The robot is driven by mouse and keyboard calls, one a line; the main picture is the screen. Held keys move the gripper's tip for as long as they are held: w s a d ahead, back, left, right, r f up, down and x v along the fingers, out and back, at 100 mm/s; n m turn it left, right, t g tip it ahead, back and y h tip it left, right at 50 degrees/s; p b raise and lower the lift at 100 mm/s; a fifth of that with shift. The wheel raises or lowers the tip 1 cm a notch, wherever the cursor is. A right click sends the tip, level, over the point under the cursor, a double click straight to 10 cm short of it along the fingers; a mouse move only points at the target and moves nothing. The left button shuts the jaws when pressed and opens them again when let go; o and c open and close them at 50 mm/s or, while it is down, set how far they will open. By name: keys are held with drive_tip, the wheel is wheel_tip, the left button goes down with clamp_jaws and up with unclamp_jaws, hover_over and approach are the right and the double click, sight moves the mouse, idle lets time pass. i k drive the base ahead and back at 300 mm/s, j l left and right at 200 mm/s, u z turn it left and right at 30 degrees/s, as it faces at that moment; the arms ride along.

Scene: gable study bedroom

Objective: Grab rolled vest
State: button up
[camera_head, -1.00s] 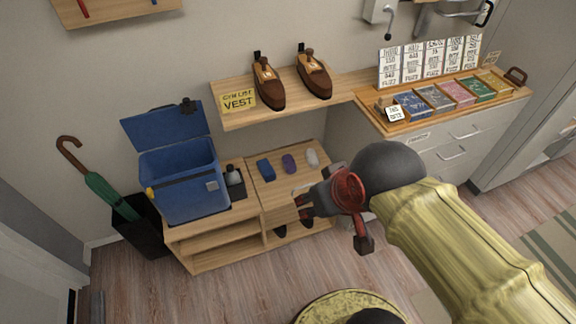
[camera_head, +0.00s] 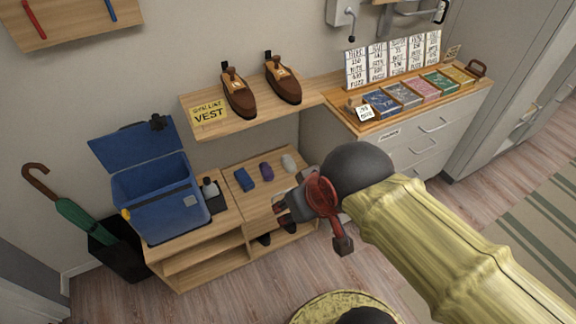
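Three small soft-looking items lie in a row on the low wooden bench (camera_head: 222,232): a blue one (camera_head: 244,180), a purple one (camera_head: 266,171) and a white one (camera_head: 289,162). I cannot tell for sure which is the rolled vest; the white one looks most like it.
An umbrella stand (camera_head: 118,248) is at left, a drawer cabinet (camera_head: 400,150) at right.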

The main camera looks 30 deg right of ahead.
sight(266, 171)
drive_tip(key=i+j, duration=0.15)
drive_tip(key=j, duration=0.15)
drive_tip(key=i+j, duration=0.1)
drive_tip(key=j, duration=0.15)
drive_tip(key=i+j+z, duration=0.1)
drive_tip(key=j+z, duration=0.25)
drive_tip(key=i+j+z, duration=0.1)
drive_tip(key=z, duration=0.25)
drive_tip(key=j+z, duration=0.35)
drive_tip(key=i+j+z, duration=0.15)
drive_tip(key=i+j, duration=0.25)
